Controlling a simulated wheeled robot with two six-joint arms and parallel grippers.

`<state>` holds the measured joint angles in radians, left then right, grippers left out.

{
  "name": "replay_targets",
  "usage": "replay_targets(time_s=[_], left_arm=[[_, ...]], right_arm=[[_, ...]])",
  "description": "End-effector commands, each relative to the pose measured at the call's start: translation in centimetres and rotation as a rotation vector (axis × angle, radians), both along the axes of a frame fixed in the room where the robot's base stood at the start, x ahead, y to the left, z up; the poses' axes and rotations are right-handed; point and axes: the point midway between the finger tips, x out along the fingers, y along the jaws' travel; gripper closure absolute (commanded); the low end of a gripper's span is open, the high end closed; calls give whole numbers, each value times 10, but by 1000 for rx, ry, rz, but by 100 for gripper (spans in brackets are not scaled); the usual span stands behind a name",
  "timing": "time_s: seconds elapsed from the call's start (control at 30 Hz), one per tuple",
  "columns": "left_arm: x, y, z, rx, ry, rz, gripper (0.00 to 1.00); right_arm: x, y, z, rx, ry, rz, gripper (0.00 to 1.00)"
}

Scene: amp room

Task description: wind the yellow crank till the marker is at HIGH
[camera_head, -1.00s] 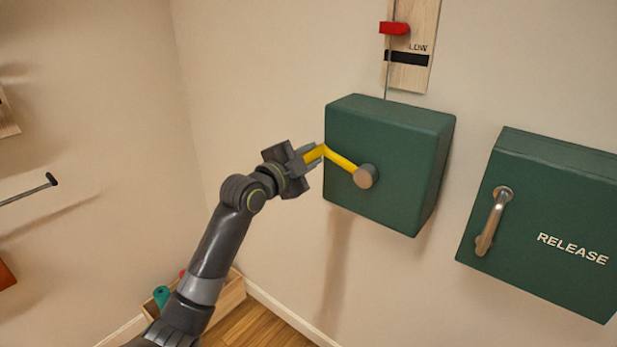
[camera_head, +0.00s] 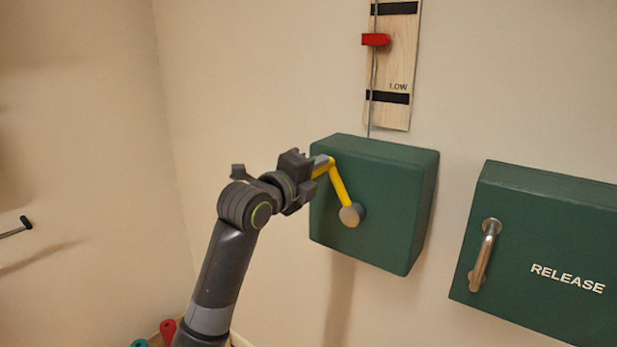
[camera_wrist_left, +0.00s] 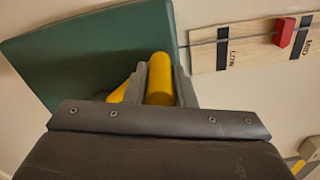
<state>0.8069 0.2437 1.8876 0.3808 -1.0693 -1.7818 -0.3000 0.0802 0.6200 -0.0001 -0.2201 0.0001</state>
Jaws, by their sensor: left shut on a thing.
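The yellow crank (camera_head: 340,186) is on the front of a green box (camera_head: 395,205) on the wall. Its arm points up and a little left from the round hub (camera_head: 351,214). My left gripper (camera_head: 322,166) is shut on the crank's handle; the left wrist view shows the yellow handle (camera_wrist_left: 160,80) between the fingers. The red marker (camera_head: 375,39) is on a rod in front of a wooden scale board (camera_head: 402,60). It sits above the LOW band (camera_head: 388,97) and below another dark band (camera_head: 394,8). In the left wrist view, the marker (camera_wrist_left: 284,33) is between LOW and MID. HIGH is not in view.
A second green box marked RELEASE (camera_head: 545,255), with a metal handle (camera_head: 485,255), is on the wall to the right. A teal thing and a red thing (camera_head: 168,328) show low at the left. The wall left of the crank is bare.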

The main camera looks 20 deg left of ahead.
Motion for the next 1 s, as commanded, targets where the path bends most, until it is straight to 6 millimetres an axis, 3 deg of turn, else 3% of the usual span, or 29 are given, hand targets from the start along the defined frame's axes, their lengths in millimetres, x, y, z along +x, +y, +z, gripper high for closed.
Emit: replay_targets(time_s=[0.13, 0.7, 0.73, 0.87, 1.0], left_arm=[[-3, -6, 8, 38, -28, -4, 100], [-4, -9, 9, 61, -36, -5, 100], [-4, -9, 9, 61, -36, -5, 73], [-4, -9, 9, 61, -35, -6, 56], [-3, -8, 7, 61, -30, -3, 55]], right_arm=[[0, 0, -1, -1, 0, 0, 64], [0, 0, -2, -1, 0, 0, 64], [0, 0, -2, -1, 0, 0, 64], [0, 0, -2, -1, 0, 0, 64], [0, 0, -2, 0, 0, 0, 64]])
